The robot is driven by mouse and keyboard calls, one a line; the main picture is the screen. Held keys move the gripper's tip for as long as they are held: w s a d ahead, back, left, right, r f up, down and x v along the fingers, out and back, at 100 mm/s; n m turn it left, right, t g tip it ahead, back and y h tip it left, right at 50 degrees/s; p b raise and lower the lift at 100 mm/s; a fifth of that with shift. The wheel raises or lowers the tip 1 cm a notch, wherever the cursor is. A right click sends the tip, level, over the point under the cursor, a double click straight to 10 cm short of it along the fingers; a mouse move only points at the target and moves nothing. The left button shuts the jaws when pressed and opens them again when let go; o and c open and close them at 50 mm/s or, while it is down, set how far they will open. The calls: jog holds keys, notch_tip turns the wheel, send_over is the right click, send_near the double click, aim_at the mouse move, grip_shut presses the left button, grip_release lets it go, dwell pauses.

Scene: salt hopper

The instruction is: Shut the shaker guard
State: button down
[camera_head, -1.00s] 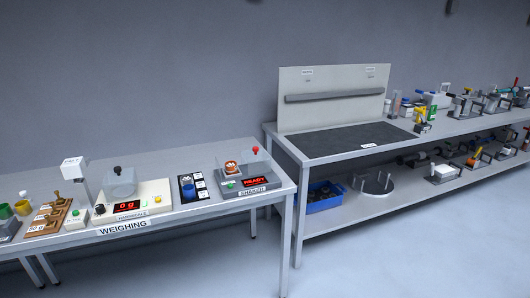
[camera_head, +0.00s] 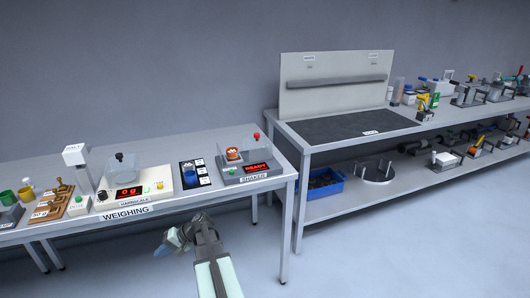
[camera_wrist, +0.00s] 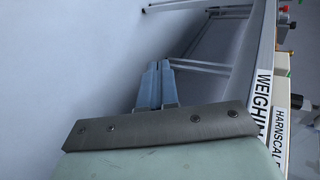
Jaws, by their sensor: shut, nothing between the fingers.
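The shaker (camera_head: 246,174) stands at the right end of the weighing table, with a lit red READY display (camera_head: 257,168). A jar with an orange lid (camera_head: 233,154) sits on it. A clear guard with a red knob (camera_head: 257,135) is at the shaker's right back; its panel is too faint to tell its exact angle. My gripper (camera_head: 166,248) is in front of the table, below its top and left of the shaker, apart from everything. In the wrist view my gripper (camera_wrist: 157,70) has its fingers together with nothing between them. The shaker is not clearly visible in the wrist view.
The balance (camera_head: 135,191) with its clear cover stands left of the shaker, beside a dark tray with a blue item (camera_head: 191,174). The table's front edge (camera_head: 215,190) lies between my gripper and the shaker. A taller bench (camera_head: 428,136) stands to the right.

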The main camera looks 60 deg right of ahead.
jog(key=s+d+r+m+t+h, duration=0.2)
jog(key=d+r+t, duration=0.5)
jog(key=d+r, duration=1.5)
jog(key=m+t+h, duration=0.1)
jog(key=m+h, duration=0.4)
send_near(267, 142)
jog(key=w+a, duration=0.3)
jog(key=a, duration=0.1)
jog(key=w+a, duration=0.8)
jog(key=shift+w+a+r, duration=0.1)
jog(key=shift+r, duration=0.2)
jog(key=s+d+r+m+h, duration=0.1)
jog(key=s+d+m+h, duration=0.25)
jog(key=s+d, duration=0.95)
jog(key=shift+n+t, duration=0.3)
jog(key=shift+n, duration=0.05)
jog(key=x, duration=0.3)
jog(key=a+x, duration=0.1)
jog(key=x, duration=0.2)
jog(key=a+x, duration=0.1)
jog(key=x, duration=0.3)
jog(key=shift+w+a+r, duration=0.1)
jog(key=shift+w+r, duration=0.05)
jog(key=shift+w, duration=0.1)
jog(key=shift+w+a, duration=0.35)
jog(key=shift+w, duration=0.3)
